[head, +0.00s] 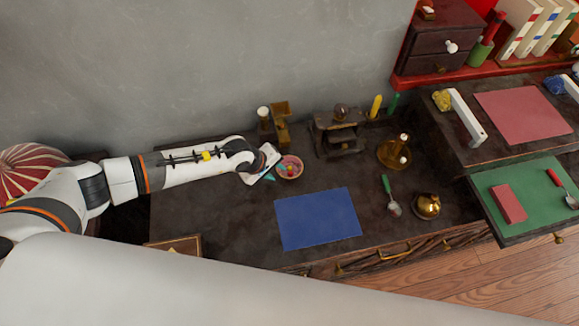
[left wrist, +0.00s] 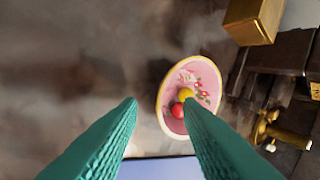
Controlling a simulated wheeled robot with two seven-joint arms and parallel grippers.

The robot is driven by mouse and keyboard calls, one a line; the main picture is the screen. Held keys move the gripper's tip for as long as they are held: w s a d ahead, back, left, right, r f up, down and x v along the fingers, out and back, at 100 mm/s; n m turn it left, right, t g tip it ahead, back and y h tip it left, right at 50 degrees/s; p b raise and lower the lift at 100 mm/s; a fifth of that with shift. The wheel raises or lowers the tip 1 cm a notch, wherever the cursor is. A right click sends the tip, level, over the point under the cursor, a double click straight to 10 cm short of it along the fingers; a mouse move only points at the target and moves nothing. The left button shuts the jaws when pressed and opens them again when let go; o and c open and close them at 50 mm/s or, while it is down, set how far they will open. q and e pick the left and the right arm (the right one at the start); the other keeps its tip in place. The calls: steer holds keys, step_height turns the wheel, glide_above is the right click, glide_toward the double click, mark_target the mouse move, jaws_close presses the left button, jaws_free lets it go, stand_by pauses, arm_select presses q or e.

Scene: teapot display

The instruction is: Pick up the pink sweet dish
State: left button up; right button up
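The pink sweet dish (head: 294,162) stands on the dark cabinet top behind the blue mat, with small colored sweets inside. In the left wrist view the dish (left wrist: 201,70) has a pale rim, and red and yellow balls show in it. My left gripper (head: 271,173) is at the left side of the dish. Its two teal fingers (left wrist: 160,104) are apart with nothing held between them. The dish lies beyond the right fingertip, which hides part of its lower edge. I cannot tell whether they touch. My right gripper is not in view.
A blue mat (head: 318,219) lies in front of the dish. A brass box (head: 281,126) and a dark stand (head: 338,136) are behind it. A spoon (head: 392,203) and a brass pot (head: 427,206) are to the right. A picture frame (head: 186,245) lies at the front left.

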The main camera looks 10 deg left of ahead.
arm_select(q)
steer(key=shift+x, duration=0.85)
jaws_close()
steer(key=shift+r, duration=0.1)
